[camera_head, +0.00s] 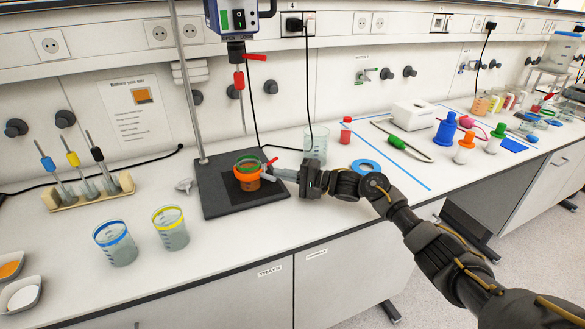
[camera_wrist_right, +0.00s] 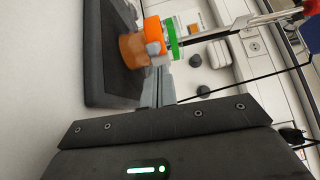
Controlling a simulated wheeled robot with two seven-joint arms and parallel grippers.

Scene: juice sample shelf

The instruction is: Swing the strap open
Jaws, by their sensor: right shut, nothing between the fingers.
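In the right wrist view the orange band (camera_wrist_right: 152,30) and green rim (camera_wrist_right: 172,38) are at the top, just beyond my fingertips. My right gripper (camera_head: 270,177) is shut and empty at the band's right side; I cannot tell whether it touches. Its fingers also show in the wrist view (camera_wrist_right: 157,88). My left gripper is out of view.
A stirrer motor (camera_head: 238,18) hangs above the stand on a metal rod (camera_head: 188,85). Blue-rimmed (camera_head: 117,246) and yellow-rimmed (camera_head: 171,228) beakers stand to the left. A clear beaker (camera_head: 316,145) stands behind my right gripper. The bench front is clear.

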